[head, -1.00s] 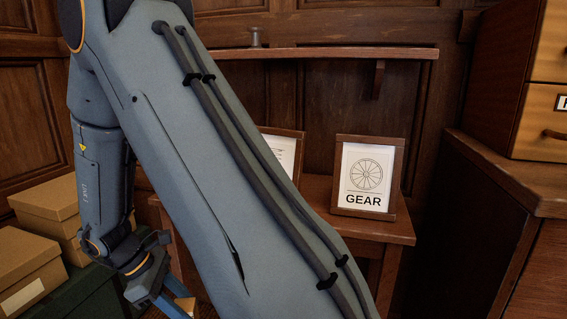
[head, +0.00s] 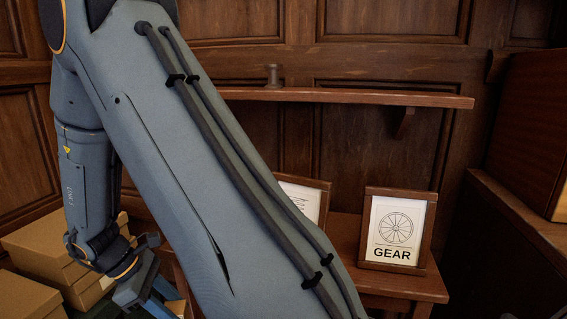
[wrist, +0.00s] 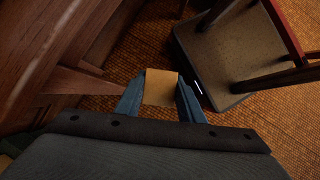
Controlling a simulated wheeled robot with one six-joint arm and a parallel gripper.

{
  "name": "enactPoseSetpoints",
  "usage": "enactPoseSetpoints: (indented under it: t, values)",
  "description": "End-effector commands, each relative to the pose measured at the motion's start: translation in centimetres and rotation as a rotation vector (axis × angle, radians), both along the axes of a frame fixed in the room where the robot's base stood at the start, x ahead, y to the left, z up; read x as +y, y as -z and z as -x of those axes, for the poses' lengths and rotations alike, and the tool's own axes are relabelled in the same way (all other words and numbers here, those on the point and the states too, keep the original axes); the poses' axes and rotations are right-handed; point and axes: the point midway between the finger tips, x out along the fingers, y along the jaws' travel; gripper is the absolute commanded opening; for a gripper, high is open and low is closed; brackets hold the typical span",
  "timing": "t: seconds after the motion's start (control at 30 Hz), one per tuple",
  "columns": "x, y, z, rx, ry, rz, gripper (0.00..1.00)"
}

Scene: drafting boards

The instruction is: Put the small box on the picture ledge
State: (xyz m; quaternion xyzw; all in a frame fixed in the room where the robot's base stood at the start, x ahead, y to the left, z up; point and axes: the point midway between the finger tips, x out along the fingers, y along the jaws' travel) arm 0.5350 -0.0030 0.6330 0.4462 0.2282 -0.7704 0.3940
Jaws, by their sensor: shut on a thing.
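The small box (wrist: 161,87) is a plain tan block, seen in the wrist view between my fingers. My gripper (wrist: 161,100) is shut on it, with one blue finger against each side. In the head view my gripper (head: 165,292) hangs low at the left, near the bottom edge, and the box is barely visible there. The picture ledge (head: 370,97) is a narrow brown wooden shelf on the panelled wall, well above and to the right of my gripper. My arm hides its left end. A small grey object (head: 272,76) stands on the ledge.
Below the ledge, a wooden table (head: 395,284) holds a framed GEAR picture (head: 396,230) and another frame (head: 308,200), partly hidden by my arm. Tan cartons (head: 40,245) are stacked at the left. A wooden cabinet (head: 535,235) stands at the right. The ledge's right part is bare.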

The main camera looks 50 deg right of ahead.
Motion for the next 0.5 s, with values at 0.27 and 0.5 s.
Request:
enactPoseSetpoints:
  t: [0.27, 0.5]
  values:
    - [0.1, -7.0, 1.9, 0.000, -0.002, 0.000, 0.11]
    - [0.2, -12.3, 3.4, 0.000, -0.006, 0.000, 0.11]
